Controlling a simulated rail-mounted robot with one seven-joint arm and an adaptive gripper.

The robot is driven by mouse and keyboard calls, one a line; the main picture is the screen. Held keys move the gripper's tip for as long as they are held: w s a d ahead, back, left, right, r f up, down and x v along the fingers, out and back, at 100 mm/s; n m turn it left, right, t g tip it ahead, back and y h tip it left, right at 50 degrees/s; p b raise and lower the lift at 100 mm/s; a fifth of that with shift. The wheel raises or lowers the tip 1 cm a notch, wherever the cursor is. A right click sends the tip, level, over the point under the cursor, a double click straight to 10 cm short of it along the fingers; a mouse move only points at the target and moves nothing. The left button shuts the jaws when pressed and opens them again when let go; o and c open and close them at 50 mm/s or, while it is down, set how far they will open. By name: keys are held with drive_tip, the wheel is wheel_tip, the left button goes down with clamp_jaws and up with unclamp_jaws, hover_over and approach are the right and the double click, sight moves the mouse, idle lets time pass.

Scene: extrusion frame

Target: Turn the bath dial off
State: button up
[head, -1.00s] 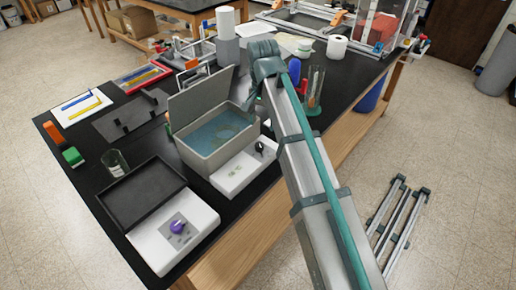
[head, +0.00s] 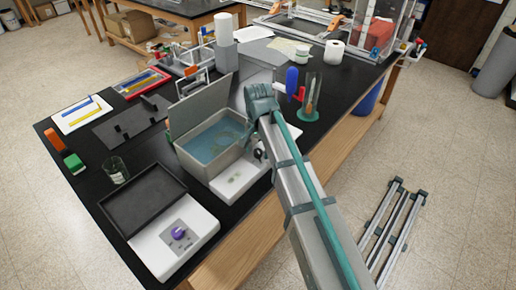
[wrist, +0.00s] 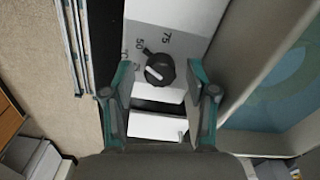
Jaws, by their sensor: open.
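The bath dial (wrist: 160,70) is a round black knob with a pale pointer line, on the white front panel (wrist: 180,22) of the water bath. Printed numbers, including 50 and 75, surround it. In the head view the dial (head: 258,154) shows as a small dark spot beside my arm. The bath (head: 178,143) is a grey box with its lid raised and blue water inside. My gripper (wrist: 160,85) is open and empty, its two fingers on either side of the dial in the wrist view. I cannot tell their height above it.
A white hotplate-like unit with a purple knob (head: 179,233) stands at the left front. A beaker (head: 115,170) is behind it. A tall glass with a green base (head: 308,114) stands right of my arm. The raised lid (head: 203,98) borders the bath.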

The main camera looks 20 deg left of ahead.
drive_tip(key=shift+f, duration=0.15)
clamp_jaws()
idle(0.4)
